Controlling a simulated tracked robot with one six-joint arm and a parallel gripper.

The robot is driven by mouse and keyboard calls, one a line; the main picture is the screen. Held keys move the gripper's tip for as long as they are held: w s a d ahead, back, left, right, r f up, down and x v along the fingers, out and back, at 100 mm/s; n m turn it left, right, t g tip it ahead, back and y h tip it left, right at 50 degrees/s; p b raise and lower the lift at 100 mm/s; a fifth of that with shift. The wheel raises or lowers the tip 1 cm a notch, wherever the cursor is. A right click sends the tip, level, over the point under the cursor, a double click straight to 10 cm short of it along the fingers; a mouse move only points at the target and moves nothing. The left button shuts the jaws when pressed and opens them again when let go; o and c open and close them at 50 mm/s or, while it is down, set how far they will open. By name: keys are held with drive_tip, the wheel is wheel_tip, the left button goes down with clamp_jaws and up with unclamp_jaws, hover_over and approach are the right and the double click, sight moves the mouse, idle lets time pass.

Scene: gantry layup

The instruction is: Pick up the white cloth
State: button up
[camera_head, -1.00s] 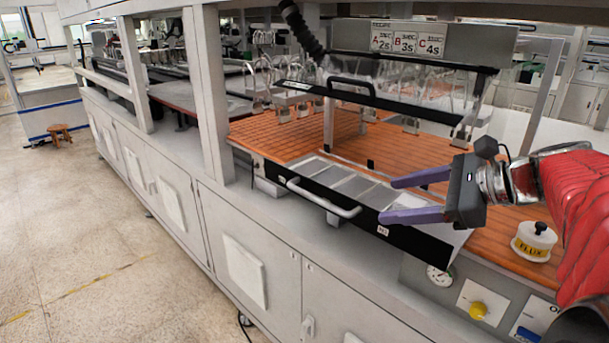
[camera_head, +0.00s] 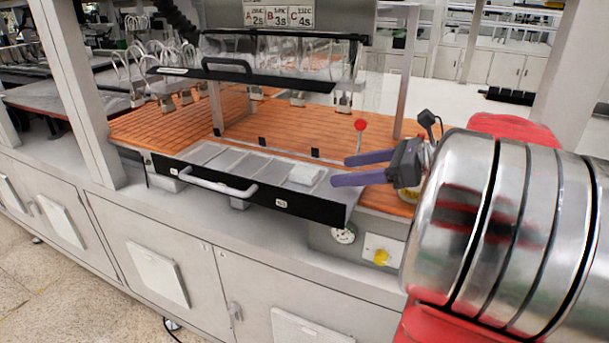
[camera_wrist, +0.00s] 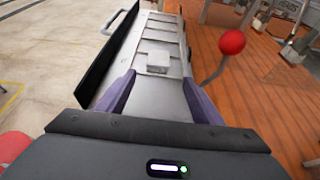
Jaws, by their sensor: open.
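The white cloth (camera_head: 305,174) is a small, folded, pale rectangle. It lies flat toward the right end of a metal tray (camera_head: 212,153) with shallow sections and a black front panel. It also shows in the wrist view (camera_wrist: 158,63), a little beyond my fingertips. My gripper (camera_head: 340,171) is open and empty, its two purple fingers pointing left toward the cloth. In the wrist view my gripper (camera_wrist: 159,77) has its fingers spread on either side of the tray's middle, with the cloth ahead between their lines. No contact with the cloth shows.
A red ball-topped lever (camera_head: 360,125) stands behind the tray, right of my fingers in the wrist view (camera_wrist: 232,42). A black-edged hood with a handle (camera_head: 240,68) hangs above. A silver bar handle (camera_head: 215,184) runs along the front. Orange slatted decking (camera_head: 160,125) surrounds the tray.

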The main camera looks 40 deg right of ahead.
sight(317, 176)
drive_tip(key=shift+x, duration=0.85)
drive_tip(key=shift+x, duration=2.65)
drive_tip(key=shift+s+a, duration=0.1)
drive_tip(key=shift+a, duration=0.1)
drive_tip(key=c, duration=1.4)
